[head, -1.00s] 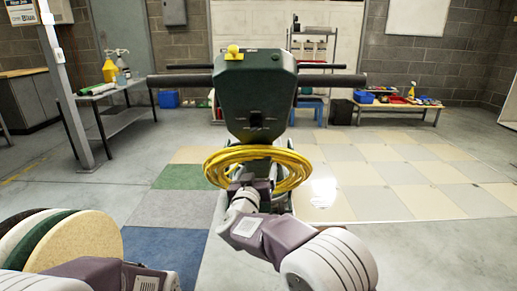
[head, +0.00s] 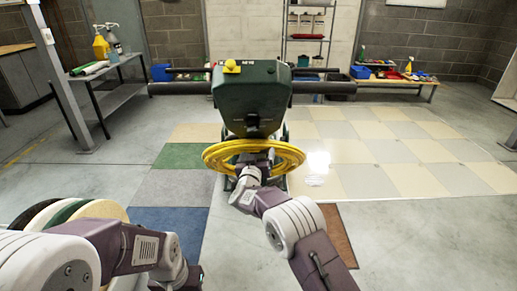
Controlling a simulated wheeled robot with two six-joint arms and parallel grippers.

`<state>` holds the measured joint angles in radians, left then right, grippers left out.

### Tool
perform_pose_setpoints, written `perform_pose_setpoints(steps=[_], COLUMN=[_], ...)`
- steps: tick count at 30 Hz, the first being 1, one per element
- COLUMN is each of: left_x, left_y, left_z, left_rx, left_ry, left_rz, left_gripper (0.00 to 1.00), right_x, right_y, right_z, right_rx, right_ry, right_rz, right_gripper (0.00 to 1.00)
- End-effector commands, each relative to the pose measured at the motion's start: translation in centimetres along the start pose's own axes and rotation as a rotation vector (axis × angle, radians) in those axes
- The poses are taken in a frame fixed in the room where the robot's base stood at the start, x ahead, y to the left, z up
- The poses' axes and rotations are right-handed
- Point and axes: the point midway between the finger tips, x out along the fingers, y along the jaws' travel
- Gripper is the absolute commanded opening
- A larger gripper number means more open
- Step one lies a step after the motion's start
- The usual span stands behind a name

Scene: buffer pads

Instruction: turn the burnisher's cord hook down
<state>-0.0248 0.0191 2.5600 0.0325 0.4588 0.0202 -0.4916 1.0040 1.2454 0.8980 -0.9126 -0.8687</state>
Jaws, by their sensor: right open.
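The burnisher (head: 250,100) is a dark green machine, upright, with a black handlebar running out to both sides and a yellow knob on top. A coil of yellow cord (head: 215,157) hangs at the front of its column, below the green housing. The cord hook is not clearly visible; the coil and my right gripper cover that area. My right gripper (head: 251,168) is open at the middle of the coil; I cannot tell whether it touches anything.
Round pads (head: 95,211) stand in a row at the lower left, close by my left arm. A table (head: 100,80) with spray bottles is at the left, and a low bench (head: 395,82) with supplies is at the back right. The tiled floor (head: 400,150) at the right is clear.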

Motion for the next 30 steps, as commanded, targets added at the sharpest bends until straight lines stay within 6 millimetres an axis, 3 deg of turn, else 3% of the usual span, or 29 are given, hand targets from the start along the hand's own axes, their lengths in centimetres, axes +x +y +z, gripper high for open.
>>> perform_pose_setpoints(steps=[4,5,11,23,30], left_x=[0.0,0.0,0.0,1.0,3.6], left_y=[0.0,0.0,0.0,0.0,-0.1], left_z=[0.0,0.0,0.0,0.1,0.4], left_rx=[0.000,0.000,0.000,0.000,0.000], left_ry=[0.000,0.000,0.000,0.000,0.000], left_rz=[0.000,0.000,0.000,0.000,0.000], left_gripper=[0.00,0.00,0.00,0.00,0.00], right_x=[0.0,0.0,0.0,0.1,0.3], right_y=[0.0,0.0,0.0,0.1,0.1], right_z=[0.0,0.0,0.0,0.3,1.0], right_rx=[0.000,0.000,0.000,0.068,0.211], right_ry=[0.000,0.000,0.000,0.001,0.002], right_rz=[0.000,0.000,0.000,-0.057,-0.176], right_gripper=[0.82,0.76,0.21,0.20,0.20])
